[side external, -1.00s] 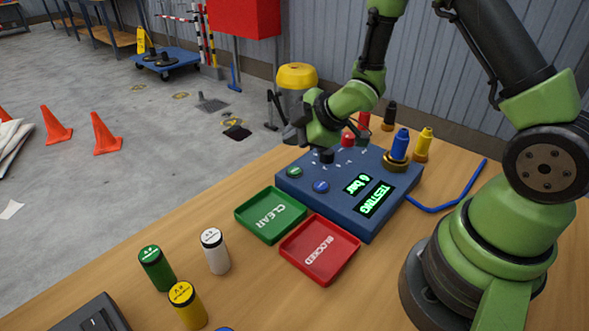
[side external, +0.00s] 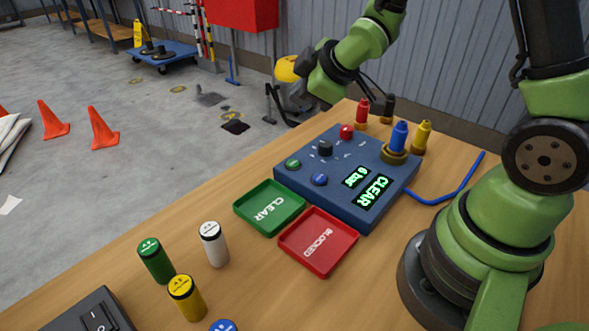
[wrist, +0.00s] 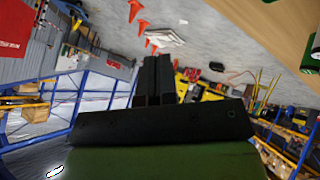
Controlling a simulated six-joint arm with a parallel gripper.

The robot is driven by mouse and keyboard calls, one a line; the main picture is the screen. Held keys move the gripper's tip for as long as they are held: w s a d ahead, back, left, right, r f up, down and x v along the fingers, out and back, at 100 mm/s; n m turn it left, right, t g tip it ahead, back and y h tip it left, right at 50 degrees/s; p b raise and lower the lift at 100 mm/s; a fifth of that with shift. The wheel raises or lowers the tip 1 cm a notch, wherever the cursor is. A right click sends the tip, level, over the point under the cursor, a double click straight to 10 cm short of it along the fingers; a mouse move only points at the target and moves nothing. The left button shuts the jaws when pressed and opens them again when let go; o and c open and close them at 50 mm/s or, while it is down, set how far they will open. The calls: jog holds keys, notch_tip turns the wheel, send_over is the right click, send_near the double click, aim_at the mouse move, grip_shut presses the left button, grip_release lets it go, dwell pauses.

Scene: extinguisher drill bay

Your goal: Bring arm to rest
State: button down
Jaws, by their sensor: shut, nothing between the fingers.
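My gripper (wrist: 153,80) is shut and empty, its two dark fingers side by side in the wrist view. In the side view my gripper (side external: 297,97) is raised beyond the far left edge of the table, clear of the blue test unit (side external: 290,178). The unit's display (side external: 373,190) reads CLEAR, with a small bar reading beside it. A blue nozzle (side external: 399,137) stands upright in the brass socket on the unit. The green CLEAR tray (side external: 290,208) and the red BLOCKED tray (side external: 345,245) are both empty.
Red (side external: 361,112), black (side external: 388,107) and yellow (side external: 423,135) nozzles stand behind the unit. Green (side external: 154,261), white (side external: 214,245) and yellow (side external: 187,298) cylinders stand at the front left. A blue hose (side external: 455,192) lies right. Orange cones (side external: 103,130) are on the floor.

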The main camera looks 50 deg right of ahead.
jog(key=s+a+r+m, duration=0.2)
jog(key=s+r+m, duration=0.5)
jog(key=s+r, duration=0.25)
jog(key=s+a+r+m+y, duration=0.1)
jog(key=s+a+m, duration=0.1)
jog(key=s, duration=0.3)
jog(key=s+a+r+m+g+y, duration=0.1)
jog(key=s+a+r+m, duration=0.1)
jog(key=s, duration=0.3)
jog(key=shift+s+a+r+m+g, duration=0.2)
jog(key=shift+r+m+g, duration=0.1)
jog(key=shift+m, duration=0.1)
jog(key=c, duration=1.8)
grip_release()
jog(key=shift+d, duration=0.1)
jog(key=shift+c, duration=0.2)
